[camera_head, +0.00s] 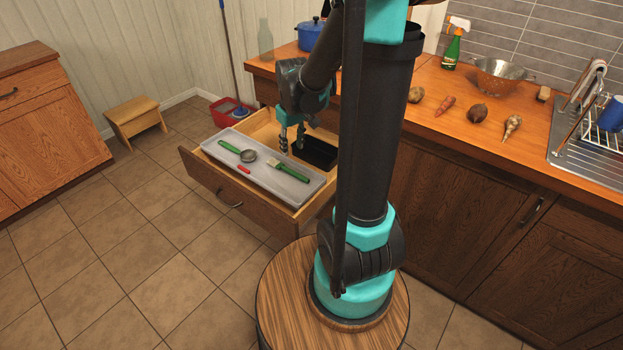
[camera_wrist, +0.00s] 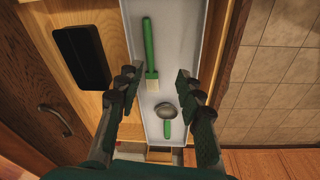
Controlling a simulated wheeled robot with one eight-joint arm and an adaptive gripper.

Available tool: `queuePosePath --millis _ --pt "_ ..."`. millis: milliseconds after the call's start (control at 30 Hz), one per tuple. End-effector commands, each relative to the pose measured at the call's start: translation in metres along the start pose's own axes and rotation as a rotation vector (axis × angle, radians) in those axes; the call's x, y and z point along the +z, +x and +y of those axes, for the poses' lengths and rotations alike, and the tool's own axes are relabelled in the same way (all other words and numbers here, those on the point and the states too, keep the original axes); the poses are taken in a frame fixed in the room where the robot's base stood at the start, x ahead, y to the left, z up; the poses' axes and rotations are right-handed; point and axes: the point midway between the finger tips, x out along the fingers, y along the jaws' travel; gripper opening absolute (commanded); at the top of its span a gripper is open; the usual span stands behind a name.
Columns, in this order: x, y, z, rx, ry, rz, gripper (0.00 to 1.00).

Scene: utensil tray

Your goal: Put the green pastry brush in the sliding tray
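The green pastry brush (camera_head: 288,170) lies in the sliding tray (camera_head: 310,190), a long light-grey tray across the open drawer. In the wrist view the brush (camera_wrist: 149,42) has its pale bristles between and below my fingertips. A small strainer with a green handle (camera_head: 238,151) lies in the same tray and also shows in the wrist view (camera_wrist: 167,112). A small red item (camera_head: 244,169) is at the tray's near side. My gripper (camera_head: 291,146) is above the drawer, behind the tray in the head view.
A black box (camera_head: 318,152) sits in the drawer (camera_head: 213,187) behind the tray. A red bin (camera_head: 222,113) and a wooden stool (camera_head: 136,118) stand on the floor. The counter holds a blue pot (camera_head: 310,33), a colander (camera_head: 498,76) and vegetables.

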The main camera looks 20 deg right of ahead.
Motion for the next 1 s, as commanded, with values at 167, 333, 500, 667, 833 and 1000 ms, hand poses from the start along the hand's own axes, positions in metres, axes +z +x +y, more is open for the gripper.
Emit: queuePosePath --millis 167,333,500,667,833,1000 --pt "0.063 -0.009 -0.012 0.026 0.141 0.08 0.37" --pt "0.115 -0.006 -0.025 0.042 0.264 0.152 0.37" --pt "0.146 0.0 -0.033 0.049 0.344 0.202 0.37" --pt "0.156 0.003 -0.035 0.05 0.372 0.218 0.37" --pt "0.155 0.003 -0.035 0.05 0.373 0.219 0.37" --pt "0.155 0.003 -0.035 0.05 0.373 0.219 0.37"
